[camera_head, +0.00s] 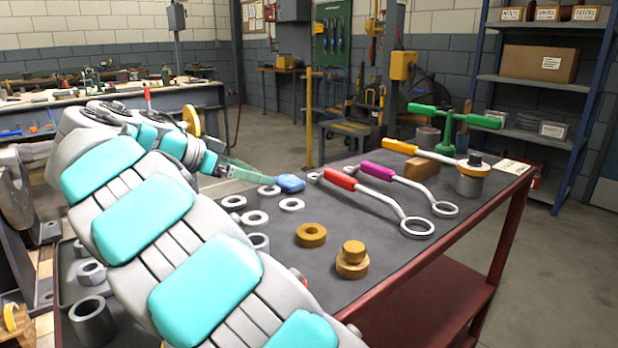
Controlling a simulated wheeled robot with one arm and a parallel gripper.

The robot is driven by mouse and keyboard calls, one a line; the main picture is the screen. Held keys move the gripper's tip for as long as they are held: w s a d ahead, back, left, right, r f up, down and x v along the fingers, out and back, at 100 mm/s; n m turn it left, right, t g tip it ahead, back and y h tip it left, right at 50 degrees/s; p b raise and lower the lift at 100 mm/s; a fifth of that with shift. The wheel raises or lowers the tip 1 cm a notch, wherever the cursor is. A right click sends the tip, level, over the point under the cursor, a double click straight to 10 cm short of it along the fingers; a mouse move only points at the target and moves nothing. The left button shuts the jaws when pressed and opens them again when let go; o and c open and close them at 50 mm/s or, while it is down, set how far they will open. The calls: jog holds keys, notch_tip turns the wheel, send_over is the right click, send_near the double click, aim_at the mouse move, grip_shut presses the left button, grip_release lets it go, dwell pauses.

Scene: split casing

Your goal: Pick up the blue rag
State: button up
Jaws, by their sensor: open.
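The blue rag (290,183) is a small rounded blue lump at the far left part of the dark tabletop (330,280). My gripper (268,178) reaches in from the left, with pale green fingers pointing at the rag. The fingertips are right beside the rag's left side in this view; I cannot tell whether they touch it. The fingers are open, though the gap between them is hard to see from this angle. My own arm fills the left and hides part of the table.
Several grey rings and nuts (255,217) lie near the rag. Wrenches with red (385,200) and purple handles lie to its right. Brass pieces (352,260) stand nearer the front. A green T-handled tool (447,128) stands at the right.

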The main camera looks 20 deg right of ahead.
aim_at(283, 180)
jog(key=shift+x, duration=0.95)
jog(key=shift+p+x, duration=0.5)
jog(key=shift+x, duration=2.6)
jog(key=shift+d+r, duration=0.1)
jog(key=c, duration=1.1)
jog(key=shift+r, duration=0.2)
